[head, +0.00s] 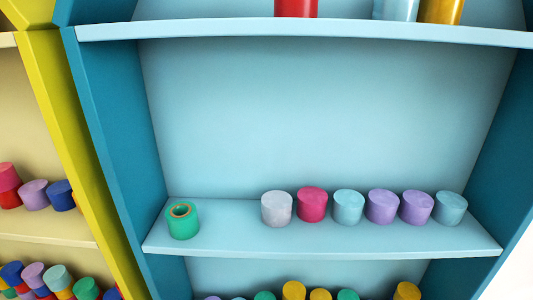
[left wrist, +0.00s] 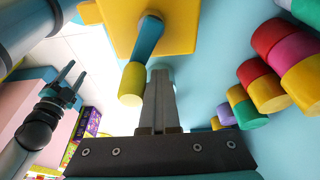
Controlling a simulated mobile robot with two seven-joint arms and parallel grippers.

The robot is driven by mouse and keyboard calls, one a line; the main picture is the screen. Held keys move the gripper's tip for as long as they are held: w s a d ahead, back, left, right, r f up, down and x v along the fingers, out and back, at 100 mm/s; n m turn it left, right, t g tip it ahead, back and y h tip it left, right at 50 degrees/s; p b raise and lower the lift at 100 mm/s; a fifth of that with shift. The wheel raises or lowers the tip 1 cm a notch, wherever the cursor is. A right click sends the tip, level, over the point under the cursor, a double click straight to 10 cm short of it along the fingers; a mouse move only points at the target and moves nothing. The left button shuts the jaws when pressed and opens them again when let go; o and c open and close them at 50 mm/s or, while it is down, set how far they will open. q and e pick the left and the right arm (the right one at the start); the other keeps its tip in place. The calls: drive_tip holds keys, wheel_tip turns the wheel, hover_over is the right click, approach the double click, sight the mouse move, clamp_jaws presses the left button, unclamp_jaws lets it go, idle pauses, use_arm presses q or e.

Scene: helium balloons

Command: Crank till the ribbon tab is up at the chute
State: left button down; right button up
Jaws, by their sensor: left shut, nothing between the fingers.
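In the left wrist view a yellow box (left wrist: 178,22) carries a blue crank arm (left wrist: 147,42) with a yellow cylindrical handle (left wrist: 132,84) at its end. My left gripper (left wrist: 160,72) is shut and empty, its fingers pointing toward the crank. In this picture the handle is just left of the fingers; whether they touch it I cannot tell. My right gripper (left wrist: 73,74) shows at the left, its dark fingers spread apart and empty, away from the box. I see no ribbon tab and cannot make out a chute. The head view shows neither gripper nor the crank.
In the left wrist view, coloured cylinders (left wrist: 262,90) lie close on the right. In the head view, a blue shelf (head: 330,238) holds a green roll (head: 182,221) and a row of coloured cylinders (head: 348,207). A yellow-framed shelf (head: 60,110) stands at left.

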use_arm(q)
drive_tip(key=shift+s+p, duration=0.35)
drive_tip(key=shift+s, duration=0.2)
drive_tip(key=shift+s+a+r+p, duration=0.1)
drive_tip(key=shift+s+a+p, duration=0.1)
drive_tip(key=shift+s+p, duration=0.3)
drive_tip(key=shift+s, duration=0.1)
drive_tip(key=shift+s+a+p, duration=0.3)
drive_tip(key=shift+s+p, duration=0.1)
drive_tip(key=c, duration=1.6)
unclamp_jaws()
